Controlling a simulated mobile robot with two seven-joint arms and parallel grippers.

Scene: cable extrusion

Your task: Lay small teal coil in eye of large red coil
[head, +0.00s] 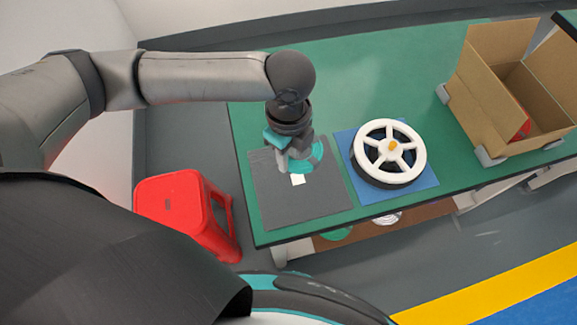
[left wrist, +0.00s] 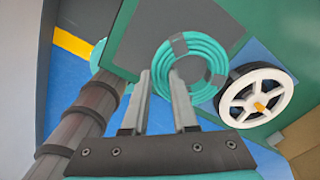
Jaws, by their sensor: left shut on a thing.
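The small teal coil (left wrist: 209,51) is a ring bound with dark tape, seen large in the left wrist view. It also shows in the head view (head: 317,153), partly hidden by my gripper, over the dark grey mat (head: 325,196). My left gripper (left wrist: 164,76) is shut on one side of the coil's ring; in the head view it (head: 284,163) points down over the mat. I cannot tell whether the coil touches the mat. A red thing (head: 523,128) shows inside the cardboard box, mostly hidden; it may be the large red coil. My right gripper is not in view.
A white spoked reel (head: 412,166) lies on a blue mat (head: 424,190) right of the grey mat. The open cardboard box (head: 487,102) stands at the table's right. A red stool (head: 172,208) stands beside the green table (head: 365,75). The table's far part is clear.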

